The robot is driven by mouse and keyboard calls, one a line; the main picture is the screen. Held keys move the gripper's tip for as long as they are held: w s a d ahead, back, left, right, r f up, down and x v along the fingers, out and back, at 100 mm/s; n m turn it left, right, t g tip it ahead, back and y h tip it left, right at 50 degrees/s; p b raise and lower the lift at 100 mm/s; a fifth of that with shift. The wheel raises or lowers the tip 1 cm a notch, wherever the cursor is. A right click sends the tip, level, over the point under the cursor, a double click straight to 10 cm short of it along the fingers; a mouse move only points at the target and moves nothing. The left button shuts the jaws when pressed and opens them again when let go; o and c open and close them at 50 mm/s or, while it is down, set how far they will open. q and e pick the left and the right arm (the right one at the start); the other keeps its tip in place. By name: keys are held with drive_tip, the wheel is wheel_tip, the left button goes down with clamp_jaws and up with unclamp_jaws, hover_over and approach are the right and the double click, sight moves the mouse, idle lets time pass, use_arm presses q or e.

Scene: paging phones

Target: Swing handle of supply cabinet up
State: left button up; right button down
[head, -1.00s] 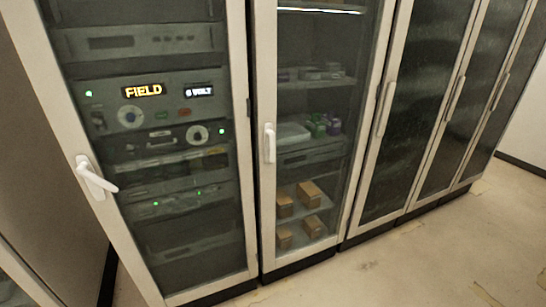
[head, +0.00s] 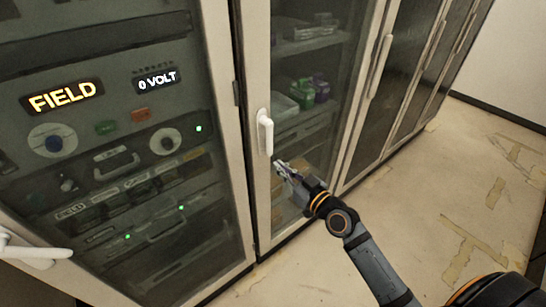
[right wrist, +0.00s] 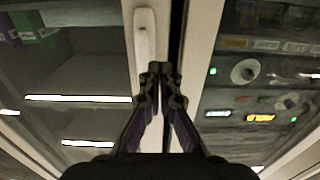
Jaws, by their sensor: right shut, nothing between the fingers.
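The supply cabinet is the glass-doored one in the middle, with a pale door frame (head: 257,60). Its white handle (head: 265,132) hangs straight down on the left side of the door. The handle also shows at the top of the right wrist view (right wrist: 144,35), with its lower part close to the fingertips. My right gripper (head: 279,164) is shut and empty, just below and to the right of the handle in the head view. I cannot tell whether it touches the handle. My left gripper is not in view.
A rack cabinet with a lit FIELD panel (head: 62,97) stands at left, its white handle (head: 34,252) sticking out sideways. Purple and green bottles (head: 311,90) sit behind the supply cabinet's glass. More dark-glassed cabinets (head: 410,85) run right.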

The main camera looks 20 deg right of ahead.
approach(255, 144)
drive_tip(key=w, duration=0.3)
drive_tip(key=shift+w+a+f+b, duration=0.2)
drive_tip(key=shift+w+a+b, duration=0.15)
drive_tip(key=shift+w+a, duration=0.35)
drive_tip(key=shift+x, duration=0.9)
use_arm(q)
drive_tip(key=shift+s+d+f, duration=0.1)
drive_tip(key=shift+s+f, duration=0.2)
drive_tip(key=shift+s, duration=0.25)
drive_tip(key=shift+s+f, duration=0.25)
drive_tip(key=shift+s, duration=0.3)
